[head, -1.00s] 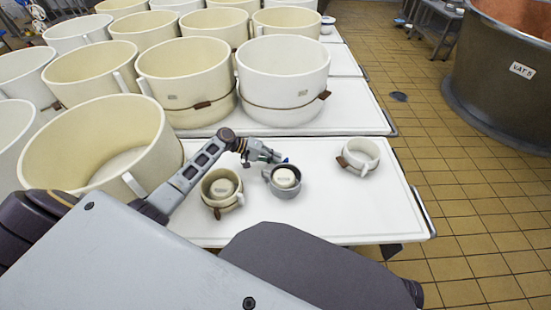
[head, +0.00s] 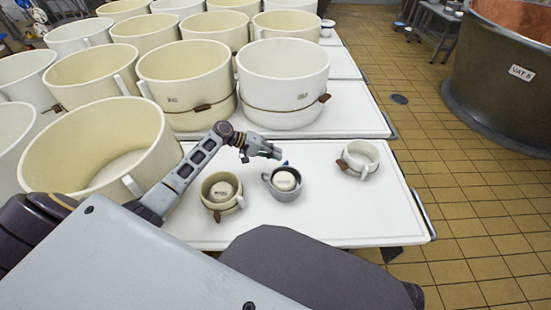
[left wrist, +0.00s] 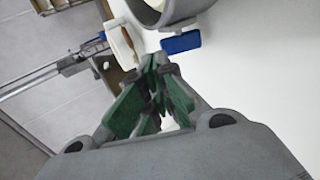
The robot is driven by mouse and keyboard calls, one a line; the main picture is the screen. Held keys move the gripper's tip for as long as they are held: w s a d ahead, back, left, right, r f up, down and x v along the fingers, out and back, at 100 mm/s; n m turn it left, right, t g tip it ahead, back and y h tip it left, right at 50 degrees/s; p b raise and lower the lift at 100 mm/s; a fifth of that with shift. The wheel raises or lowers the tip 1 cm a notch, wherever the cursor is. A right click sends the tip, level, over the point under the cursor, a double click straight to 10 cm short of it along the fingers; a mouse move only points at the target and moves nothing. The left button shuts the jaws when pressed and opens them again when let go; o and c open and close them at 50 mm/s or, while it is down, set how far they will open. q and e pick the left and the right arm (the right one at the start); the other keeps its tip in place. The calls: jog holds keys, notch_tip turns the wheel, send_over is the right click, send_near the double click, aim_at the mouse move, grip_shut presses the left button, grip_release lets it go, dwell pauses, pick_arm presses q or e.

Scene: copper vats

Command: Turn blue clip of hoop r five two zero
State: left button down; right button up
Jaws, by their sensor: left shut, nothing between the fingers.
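A small grey hoop (head: 287,196) stands on the near white table around a pale round block (head: 284,181). Its blue clip (head: 285,163) is on the far side. In the left wrist view the hoop's grey wall (left wrist: 180,12) is at the top, with the blue clip (left wrist: 181,43) against its lower edge. My left gripper (head: 278,153) is shut and empty, just behind and above the clip, apart from it. Its green-padded fingers (left wrist: 157,68) show below left of the clip in the left wrist view. No hoop number is readable. My right gripper is not in view.
A cream hoop with a brown clip (head: 221,207) stands close on the left. An empty white hoop (head: 371,160) is to the right. Large cream hoops (head: 284,70) crowd behind and left. The white table (head: 330,215) is clear between the grey and white hoops.

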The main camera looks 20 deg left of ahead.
pick_arm(q)
jog(key=shift+r, duration=2.7)
jog(key=c, duration=2.2)
grip_release()
